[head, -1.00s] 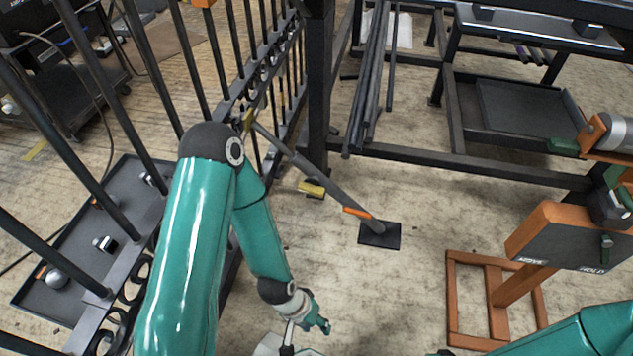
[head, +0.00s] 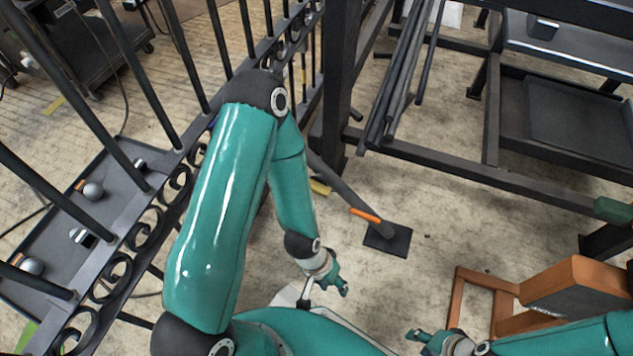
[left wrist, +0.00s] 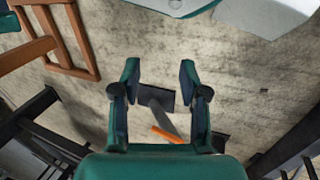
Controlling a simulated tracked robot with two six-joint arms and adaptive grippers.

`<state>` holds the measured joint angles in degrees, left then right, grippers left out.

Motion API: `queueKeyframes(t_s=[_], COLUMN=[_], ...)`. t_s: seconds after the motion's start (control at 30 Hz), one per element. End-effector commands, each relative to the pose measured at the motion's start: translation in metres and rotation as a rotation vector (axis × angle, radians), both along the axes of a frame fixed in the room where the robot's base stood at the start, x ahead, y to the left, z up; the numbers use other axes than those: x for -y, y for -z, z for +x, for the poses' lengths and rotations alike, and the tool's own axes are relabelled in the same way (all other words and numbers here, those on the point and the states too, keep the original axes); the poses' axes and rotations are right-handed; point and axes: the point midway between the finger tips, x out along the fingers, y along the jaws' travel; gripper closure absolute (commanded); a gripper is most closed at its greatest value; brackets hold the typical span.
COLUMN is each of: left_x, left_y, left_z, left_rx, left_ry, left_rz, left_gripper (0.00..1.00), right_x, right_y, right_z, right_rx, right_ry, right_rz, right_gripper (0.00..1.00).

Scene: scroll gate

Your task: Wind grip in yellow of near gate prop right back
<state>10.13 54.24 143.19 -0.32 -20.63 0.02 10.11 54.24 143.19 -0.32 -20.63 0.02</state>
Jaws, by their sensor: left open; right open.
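The near gate (head: 95,275) is a dark barred frame with scrolls on the left. A dark prop (head: 345,190) slants down to a black floor plate (head: 387,238), with an orange band (head: 366,216) near its foot. My left arm hides its upper end. My right gripper (head: 418,338) is open and empty.
An orange-brown wooden stand (head: 480,290) is at the lower right, near my right arm. A dark rack (head: 460,160) with long bars fills the back. A tray (head: 40,255) with grey balls lies beyond the gate. Open floor lies around the plate.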

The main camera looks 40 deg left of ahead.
Motion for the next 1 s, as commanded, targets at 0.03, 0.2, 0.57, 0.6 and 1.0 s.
queueKeyframes(t_s=[0.03,0.2,0.57,0.6,1.0], left_x=[0.0,-0.007,-0.096,-0.11,-0.196], left_y=[0.0,-0.005,-0.051,-0.059,-0.156], left_z=[0.0,0.011,0.109,0.119,0.173], left_rx=[0.0,0.011,0.064,0.061,-0.146], left_ry=[0.0,-0.038,-0.52,-0.595,-1.323], left_rz=[0.0,0.022,0.268,0.299,0.374], left_gripper=[0.56,0.56,0.56,0.56,0.56], right_x=[0.0,0.0,0.0,0.0,0.0], right_y=[0.0,-0.007,-0.069,-0.077,-0.156], right_z=[0.0,0.0,0.0,0.0,0.0], right_rx=[0.0,0.0,0.001,0.001,0.0], right_ry=[0.0,0.0,0.0,0.0,0.0], right_rz=[0.0,0.0,0.0,0.0,0.0], right_gripper=[0.56,0.56,0.56,0.56,0.56])
